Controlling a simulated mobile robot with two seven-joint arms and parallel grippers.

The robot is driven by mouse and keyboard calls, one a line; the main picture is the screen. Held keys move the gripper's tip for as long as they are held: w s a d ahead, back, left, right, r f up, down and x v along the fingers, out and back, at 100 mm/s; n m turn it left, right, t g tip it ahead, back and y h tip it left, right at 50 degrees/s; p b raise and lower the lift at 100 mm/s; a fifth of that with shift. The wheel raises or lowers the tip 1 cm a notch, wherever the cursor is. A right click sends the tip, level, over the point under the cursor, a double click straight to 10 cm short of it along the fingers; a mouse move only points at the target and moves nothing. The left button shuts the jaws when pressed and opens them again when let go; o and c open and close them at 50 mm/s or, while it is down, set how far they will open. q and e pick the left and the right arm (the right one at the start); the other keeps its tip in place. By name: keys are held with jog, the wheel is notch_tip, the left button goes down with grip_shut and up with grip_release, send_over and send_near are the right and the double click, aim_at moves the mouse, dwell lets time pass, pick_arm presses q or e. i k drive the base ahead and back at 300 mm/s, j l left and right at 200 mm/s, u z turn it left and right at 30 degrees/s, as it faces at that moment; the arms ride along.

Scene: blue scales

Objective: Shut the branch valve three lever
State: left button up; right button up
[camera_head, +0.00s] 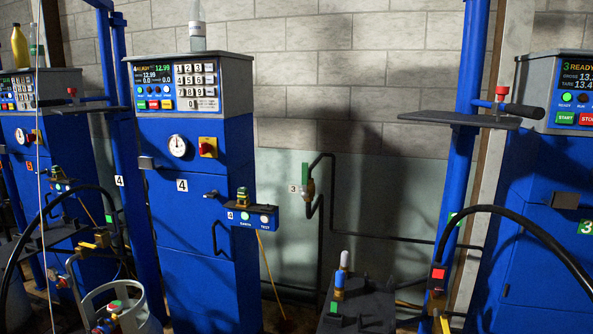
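The branch valve three (310,188) is on the back wall, right of the scale cabinet marked 4, with a small white tag reading 3 (294,188) beside it. Its green lever (305,171) stands upright above the valve body. A dark pipe (332,190) bends around the valve and runs down the wall. The valve is small in the picture, so its fine detail is unclear. Neither of my grippers shows in the head view, and nothing is seen touching the lever.
Blue scale cabinet 4 (203,220) stands left of the valve, with a small button shelf (252,216) jutting toward it. A blue post (462,150) with a dark shelf (460,119) stands right. A dark platform (365,305) and a gas cylinder (140,318) are low in front.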

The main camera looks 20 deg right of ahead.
aim_at(305, 194)
jog(key=i+j+z, duration=0.1)
jog(key=i+j, duration=0.15)
jog(key=i, duration=0.2)
jog(key=i+j+z, duration=0.1)
jog(key=i+j, duration=0.15)
jog(key=i, duration=0.15)
